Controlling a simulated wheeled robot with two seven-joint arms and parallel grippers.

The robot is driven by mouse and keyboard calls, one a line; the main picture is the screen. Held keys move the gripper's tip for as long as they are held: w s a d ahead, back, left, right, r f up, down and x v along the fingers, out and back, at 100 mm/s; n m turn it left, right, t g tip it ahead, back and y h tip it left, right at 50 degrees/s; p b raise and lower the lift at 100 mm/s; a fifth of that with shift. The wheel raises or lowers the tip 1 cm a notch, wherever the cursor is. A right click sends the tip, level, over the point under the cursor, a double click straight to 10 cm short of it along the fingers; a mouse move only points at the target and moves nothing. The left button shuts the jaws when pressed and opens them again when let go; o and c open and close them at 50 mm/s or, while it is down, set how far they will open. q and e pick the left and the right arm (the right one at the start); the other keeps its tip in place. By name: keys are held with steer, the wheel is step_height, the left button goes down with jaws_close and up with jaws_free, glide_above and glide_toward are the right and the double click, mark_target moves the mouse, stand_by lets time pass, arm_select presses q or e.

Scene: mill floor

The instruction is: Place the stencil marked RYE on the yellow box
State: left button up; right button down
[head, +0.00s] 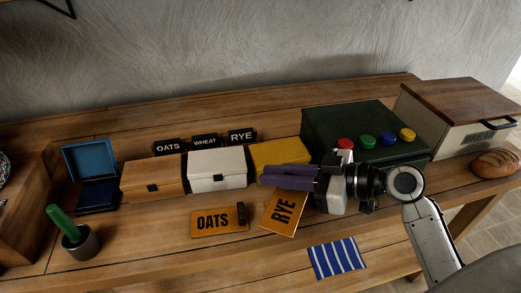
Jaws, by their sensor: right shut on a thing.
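The stencil marked RYE (283,213) is an orange plate with black letters, tilted in the picture. My right gripper (287,177), with purple fingers, is shut on it at its upper end. The fingers hide the grip point, and I cannot tell whether the plate touches the bench. The yellow box (279,152) is just behind the fingers, its front partly hidden by them. The RYE stencil is in front of the box, not on it. My left gripper is not in view.
The OATS stencil (219,220) lies just left. A white box (217,169), a wooden box (153,177) and an open blue box (90,164) stand leftward. A green case (350,125) with coloured knobs stands right. A striped cloth (337,258) lies in front.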

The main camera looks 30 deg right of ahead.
mark_target(293, 138)
steer(key=w+d+m+t+h, duration=0.1)
steer(key=w+d+h, duration=0.1)
steer(key=w+d+r+m+t+h, duration=0.1)
steer(key=w+m+h, duration=0.1)
steer(key=w, duration=0.1)
steer(key=w+d+r+m+t+h, duration=0.1)
steer(key=w+d+m, duration=0.1)
steer(key=shift+w+d+h, duration=0.3)
steer(key=shift+w+h, duration=0.05)
steer(key=shift+h, duration=0.05)
steer(key=w+d+r+m+h, duration=0.5)
steer(key=d+r+m+h, duration=0.1)
steer(key=d+r+h, duration=0.15)
steer(key=f, duration=0.3)
steer(key=f+b, duration=0.1)
steer(key=f, duration=0.5)
steer(key=shift+a+f, duration=0.2)
steer(key=shift+a, duration=0.1)
steer(key=shift+f+b, duration=0.35)
steer(key=shift+f, duration=0.3)
steer(key=c, duration=1.8)
jaws_free()
steer(key=shift+o, duration=0.2)
